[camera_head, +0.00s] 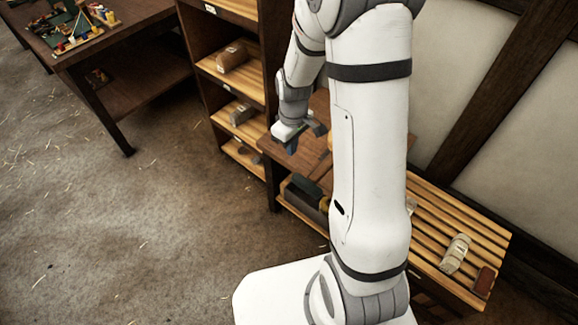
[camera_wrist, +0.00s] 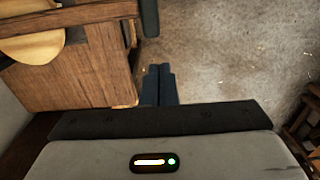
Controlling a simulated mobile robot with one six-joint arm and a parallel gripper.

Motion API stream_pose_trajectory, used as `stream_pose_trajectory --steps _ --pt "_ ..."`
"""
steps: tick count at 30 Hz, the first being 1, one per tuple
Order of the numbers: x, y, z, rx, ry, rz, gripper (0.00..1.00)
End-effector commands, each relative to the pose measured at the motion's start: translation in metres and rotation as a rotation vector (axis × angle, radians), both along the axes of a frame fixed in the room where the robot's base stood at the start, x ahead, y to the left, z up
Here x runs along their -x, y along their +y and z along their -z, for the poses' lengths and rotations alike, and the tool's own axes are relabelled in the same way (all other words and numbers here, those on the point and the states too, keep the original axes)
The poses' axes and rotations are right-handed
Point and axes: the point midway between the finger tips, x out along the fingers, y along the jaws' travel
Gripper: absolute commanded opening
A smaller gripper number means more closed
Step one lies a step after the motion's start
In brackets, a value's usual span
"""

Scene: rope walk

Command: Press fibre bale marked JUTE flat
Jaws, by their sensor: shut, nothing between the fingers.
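My gripper (camera_head: 290,140) hangs in front of the wooden bench, beside the shelf unit, with its fingers pointing down. In the wrist view its blue-grey fingers (camera_wrist: 159,72) are together with nothing between them, above the edge of brown woodwork and the floor. A brown bale-like block (camera_head: 232,56) with a small pale tag lies on an upper shelf. A greyish block (camera_head: 241,114) lies on the shelf below. I cannot read any marking, so I cannot tell which thing is the JUTE bale. My arm hides part of the bench.
The shelf unit (camera_head: 190,32) stands behind my gripper. A slatted bench (camera_head: 430,215) at right holds a pale bundle (camera_head: 455,254) and a reddish block (camera_head: 485,281). A dark table (camera_head: 125,60) with colourful clutter stands at upper left. The straw-strewn floor (camera_head: 110,220) at left is clear.

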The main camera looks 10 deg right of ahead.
Motion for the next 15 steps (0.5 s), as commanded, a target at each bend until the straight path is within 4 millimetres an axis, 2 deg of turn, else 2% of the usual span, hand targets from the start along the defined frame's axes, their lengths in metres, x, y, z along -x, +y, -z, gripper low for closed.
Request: stream_pose_trajectory --steps 3,9,15 --pt "0.002 0.001 0.025 0.0 0.007 -0.001 0.0" --pt "0.002 0.002 0.062 0.0 0.006 -0.001 0.0" --pt "0.003 0.003 0.091 0.001 0.004 -0.001 0.0"
